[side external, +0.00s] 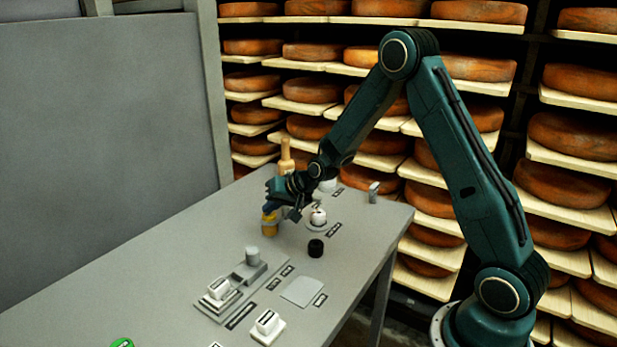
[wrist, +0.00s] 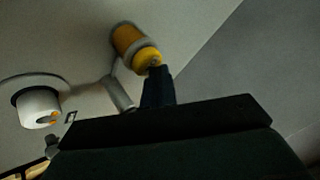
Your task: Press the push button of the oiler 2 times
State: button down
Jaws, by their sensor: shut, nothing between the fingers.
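A yellow-orange cylinder, which looks like the oiler (side external: 270,223), stands on the grey table. In the wrist view the oiler (wrist: 128,40) has an orange body and a brighter yellow end with a small dark spot. My gripper (side external: 269,208) is shut and empty, pointing down right over the yellow end. In the wrist view the shut fingers (wrist: 156,72) overlap the edge of that end. I cannot tell whether they touch it. The push button cannot be made out clearly; the fingers may hide part of it.
A white cylinder (side external: 318,216) on a round dish stands close to the right. The table's left part (side external: 150,265) is clear. Cheese shelves (side external: 300,90) stand behind.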

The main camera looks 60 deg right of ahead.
aim_at(272, 215)
jog(key=shift+r, duration=1.3)
jog(key=shift+r, duration=0.1)
notch_tip(272, 215, up, 5)
jog(key=shift+f, duration=0.1)
dwell(0.5)
dwell(0.6)
